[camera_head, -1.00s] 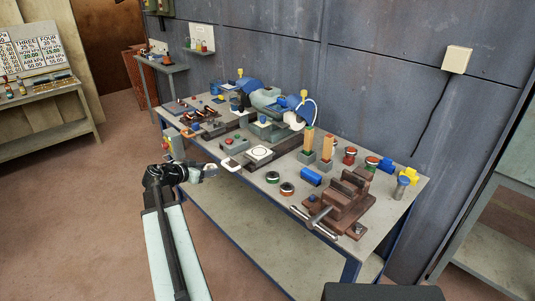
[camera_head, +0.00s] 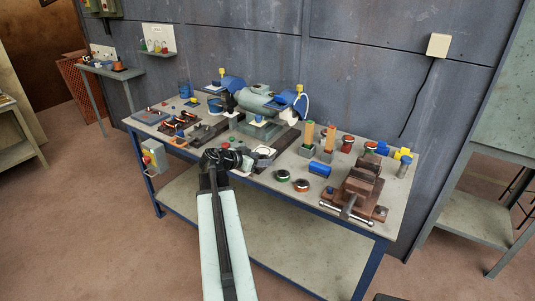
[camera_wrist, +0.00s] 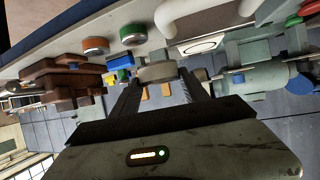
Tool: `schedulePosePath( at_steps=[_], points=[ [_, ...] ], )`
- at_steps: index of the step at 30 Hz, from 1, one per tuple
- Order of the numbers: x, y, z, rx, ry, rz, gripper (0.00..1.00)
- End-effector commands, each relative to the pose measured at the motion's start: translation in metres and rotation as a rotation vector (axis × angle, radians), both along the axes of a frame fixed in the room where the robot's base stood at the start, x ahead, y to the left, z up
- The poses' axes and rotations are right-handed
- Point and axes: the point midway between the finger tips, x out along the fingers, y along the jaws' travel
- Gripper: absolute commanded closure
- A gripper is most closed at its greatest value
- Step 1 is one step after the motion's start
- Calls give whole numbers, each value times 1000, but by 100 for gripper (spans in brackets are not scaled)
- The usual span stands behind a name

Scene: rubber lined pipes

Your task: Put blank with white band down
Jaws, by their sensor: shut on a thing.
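My gripper (camera_wrist: 163,92) is shut on a short grey round blank (camera_wrist: 157,72), which sits between the fingertips in the wrist view. I cannot make out a white band on it. In the head view my gripper (camera_head: 266,156) is over the front part of the workbench (camera_head: 252,181), left of two dark ringed pieces, one green (camera_head: 282,175) and one orange (camera_head: 301,185). The held blank is too small to make out clearly there. I cannot tell its height above the bench.
A brown vise (camera_head: 362,187) stands at the bench's right front. A blue block (camera_head: 319,171) lies left of it. A grinder (camera_head: 262,103) stands at the back, with orange-topped uprights (camera_head: 328,137) to its right. Bare bench top shows around the ringed pieces.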

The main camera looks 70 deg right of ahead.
Motion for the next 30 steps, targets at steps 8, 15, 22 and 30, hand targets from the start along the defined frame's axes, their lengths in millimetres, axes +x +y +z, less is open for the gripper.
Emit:
schedulePosePath(
  at_steps=[8,15,22,30],
  points=[
    [-27,7,16,-1,1,4,100],
    [-43,8,22,-1,1,27,100],
    [-10,-45,15,-1,1,24,100],
    [28,-105,9,0,2,23,100]
  ],
)
